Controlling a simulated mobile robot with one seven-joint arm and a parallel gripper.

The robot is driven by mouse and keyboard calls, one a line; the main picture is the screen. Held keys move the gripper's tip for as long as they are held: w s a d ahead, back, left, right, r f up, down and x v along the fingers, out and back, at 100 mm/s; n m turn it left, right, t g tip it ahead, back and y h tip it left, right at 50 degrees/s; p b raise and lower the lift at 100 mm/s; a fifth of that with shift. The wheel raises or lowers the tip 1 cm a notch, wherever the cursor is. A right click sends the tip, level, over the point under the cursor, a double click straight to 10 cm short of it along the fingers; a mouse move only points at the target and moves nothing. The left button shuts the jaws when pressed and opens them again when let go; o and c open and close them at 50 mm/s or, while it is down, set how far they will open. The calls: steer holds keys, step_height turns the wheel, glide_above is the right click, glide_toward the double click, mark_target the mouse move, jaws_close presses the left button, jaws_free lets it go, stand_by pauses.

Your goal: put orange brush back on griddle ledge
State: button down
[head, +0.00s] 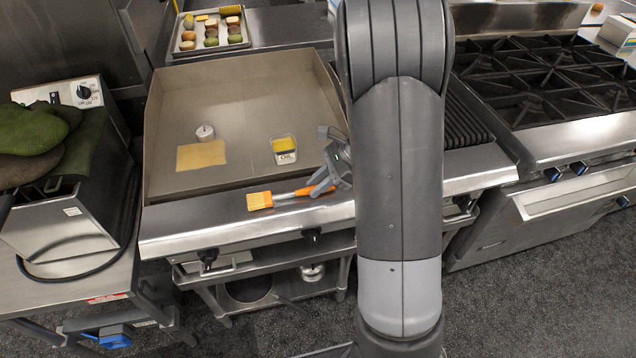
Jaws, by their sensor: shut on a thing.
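The orange brush (260,200) is at the front ledge of the griddle, its bristle head pointing left and its handle running right to my gripper. My gripper (322,188) is shut on the handle near its right end. The brush lies on or just above the steel griddle ledge (200,222); I cannot tell whether it touches. My arm hides part of the ledge to the right of the gripper.
On the griddle (240,105) are a small oil container (284,157), a yellow sheet (201,155) and a round dial (205,132). A tray (183,50) of food stands behind. A stove (575,136) is at right. The ledge left of the brush is clear.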

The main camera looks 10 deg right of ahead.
steer(key=shift+f, duration=0.1)
steer(key=c, duration=1.3)
jaws_free()
steer(key=v, duration=1.2)
steer(key=shift+s+a+r+n+t+h, duration=1.15)
steer(key=shift+s+r+n, duration=0.9)
steer(key=shift+s+n, duration=1.1)
steer(key=shift+s+a+r+n+t+h, duration=0.65)
steer(key=shift+s+a+r+n+h, duration=1)
steer(key=shift+s+n, duration=1.5)
steer(key=shift+s+a+r+n+t+h, duration=0.95)
steer(key=shift+s+r+n+h, duration=0.65)
steer(key=shift+s+r+n, duration=1.45)
steer(key=shift+s+f+m, duration=0.35)
steer(key=shift+s+f, duration=0.1)
steer(key=shift+f, duration=0.2)
